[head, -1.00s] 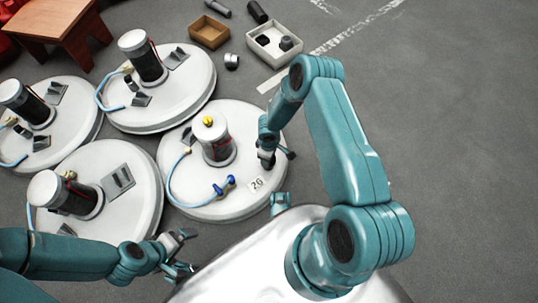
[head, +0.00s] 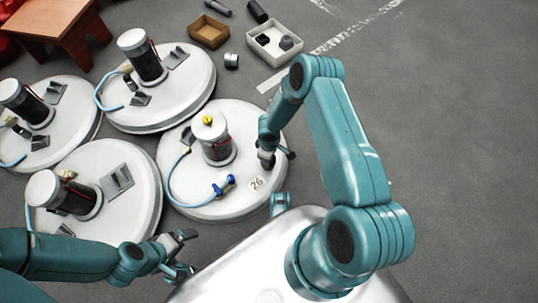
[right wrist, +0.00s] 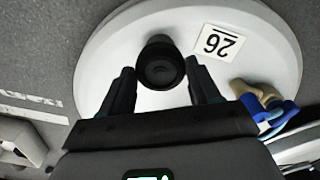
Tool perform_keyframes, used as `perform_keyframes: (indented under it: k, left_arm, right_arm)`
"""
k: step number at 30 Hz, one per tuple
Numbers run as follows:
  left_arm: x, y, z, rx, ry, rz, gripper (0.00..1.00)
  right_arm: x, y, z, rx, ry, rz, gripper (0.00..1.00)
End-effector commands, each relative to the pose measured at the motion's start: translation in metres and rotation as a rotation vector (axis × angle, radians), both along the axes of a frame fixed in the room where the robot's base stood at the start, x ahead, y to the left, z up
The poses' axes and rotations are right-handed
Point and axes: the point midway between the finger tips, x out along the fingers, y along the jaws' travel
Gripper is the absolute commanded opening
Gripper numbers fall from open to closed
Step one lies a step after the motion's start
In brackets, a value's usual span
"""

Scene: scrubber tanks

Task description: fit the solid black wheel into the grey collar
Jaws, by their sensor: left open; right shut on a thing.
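My right gripper (right wrist: 162,88) is shut on a round dark piece (right wrist: 160,66), seen end-on between the fingertips; it looks solid black and is probably the black wheel. It is over the pale round lid of the tank labelled 26 (right wrist: 180,20); I cannot tell whether it touches the lid. In the head view the right gripper (head: 275,160) is at the lid's right edge and mostly hides the piece. My left gripper (head: 184,251) is open and empty at the lower left. I cannot identify the grey collar with certainty.
The lid bears a canister (head: 216,148) with a yellow knob, and a hose with a blue fitting (head: 223,186). Other tanks (head: 175,95) stand left. Behind are a short grey cylinder (head: 231,61), a brown tray (head: 209,44) and a white tray (head: 257,48). The floor at right is clear.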

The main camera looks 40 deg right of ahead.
Motion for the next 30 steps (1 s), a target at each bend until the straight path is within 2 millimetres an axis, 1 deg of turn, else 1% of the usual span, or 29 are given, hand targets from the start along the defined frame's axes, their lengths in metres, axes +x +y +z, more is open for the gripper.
perform_keyframes:
  k: [27,30]
  left_arm:
    - [0.0,0.0,-0.012,0.0,0.0,0.0,1.0]
    - [0.0,0.0,-0.011,0.0,0.0,0.0,1.0]
  right_arm:
    - [0.0,0.0,-0.011,0.0,0.0,0.0,0.3]
    - [0.0,0.0,-0.01,0.0,0.0,0.0,0.31]
